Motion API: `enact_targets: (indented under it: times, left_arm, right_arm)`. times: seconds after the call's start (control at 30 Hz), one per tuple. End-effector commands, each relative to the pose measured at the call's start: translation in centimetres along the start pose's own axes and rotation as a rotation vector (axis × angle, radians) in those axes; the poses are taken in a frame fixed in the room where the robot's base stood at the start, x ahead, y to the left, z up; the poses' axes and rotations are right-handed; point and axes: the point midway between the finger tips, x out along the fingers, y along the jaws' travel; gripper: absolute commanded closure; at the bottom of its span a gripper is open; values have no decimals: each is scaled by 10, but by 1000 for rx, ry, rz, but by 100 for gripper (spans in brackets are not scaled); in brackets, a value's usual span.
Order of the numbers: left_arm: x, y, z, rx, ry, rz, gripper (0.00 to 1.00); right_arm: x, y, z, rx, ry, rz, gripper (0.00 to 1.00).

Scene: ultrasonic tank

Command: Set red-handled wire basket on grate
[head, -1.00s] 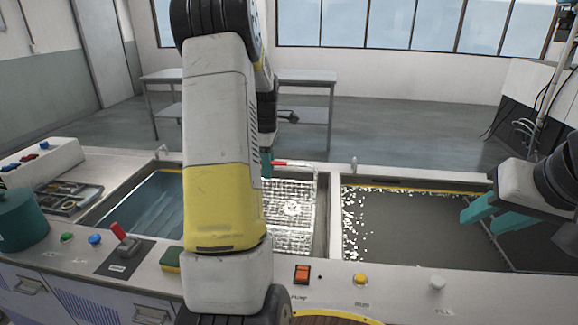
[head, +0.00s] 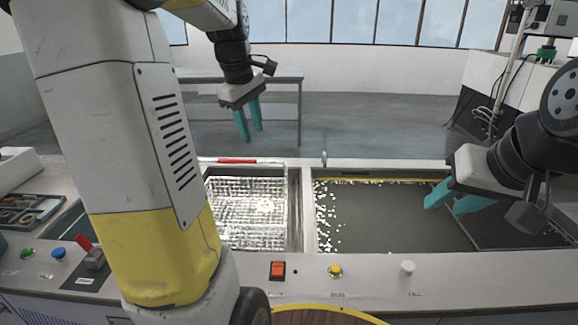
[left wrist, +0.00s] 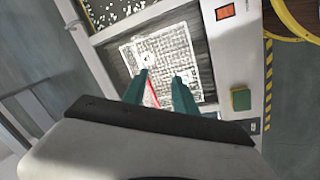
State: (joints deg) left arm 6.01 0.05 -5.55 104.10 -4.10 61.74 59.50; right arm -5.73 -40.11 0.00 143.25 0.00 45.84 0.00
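The wire basket (head: 247,212) is a bright white mesh sitting in the middle compartment of the bench. Its red handle (head: 237,161) lies along the far rim. My left gripper (head: 248,122) is open and empty, raised above and behind the handle. In the left wrist view, the basket (left wrist: 178,50) lies beyond my open left fingers (left wrist: 160,88), with the red handle (left wrist: 151,93) showing between them, apart from them. My right gripper (head: 458,203) is open and empty over the right compartment. I cannot clearly make out a separate grate; the basket may hide it.
The right tank (head: 385,220) holds a dark grey surface with white bits along its left side. An orange switch (head: 277,270), a yellow button (head: 335,271) and a white knob (head: 407,267) line the front panel. A grey table (head: 285,77) stands behind.

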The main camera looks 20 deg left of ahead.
Motion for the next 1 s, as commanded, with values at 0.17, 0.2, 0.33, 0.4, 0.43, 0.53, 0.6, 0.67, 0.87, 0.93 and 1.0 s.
enact_targets:
  times: [0.17,0.2,0.33,0.4,0.43,0.53,0.6,0.67,0.87,0.93,1.0]
  left_arm:
    - [-28,-35,71,417,19,125,66]
    - [-31,-44,86,510,28,150,66]
    - [-36,-76,129,803,75,226,66]
    - [-34,-92,148,942,104,259,66]
    - [-33,-98,155,993,116,270,66]
    - [-29,-115,173,1136,153,300,66]
    - [-26,-122,180,1202,173,313,66]
    - [-24,-126,184,1240,183,319,66]
    - [-23,-129,187,1269,191,322,66]
    - [-23,-129,187,1268,191,322,66]
    - [-23,-129,187,1267,190,322,66]
  right_arm:
    - [0,0,0,0,0,0,64]
    - [0,0,0,0,0,0,64]
    - [0,0,0,0,0,0,64]
    - [0,0,0,0,0,0,64]
    - [0,0,0,0,0,0,64]
    - [0,0,0,0,0,0,64]
    - [0,0,0,0,0,0,64]
    - [0,0,0,0,0,0,64]
    - [0,0,0,0,0,0,64]
    - [0,0,0,0,0,0,64]
    - [0,0,0,0,0,0,64]
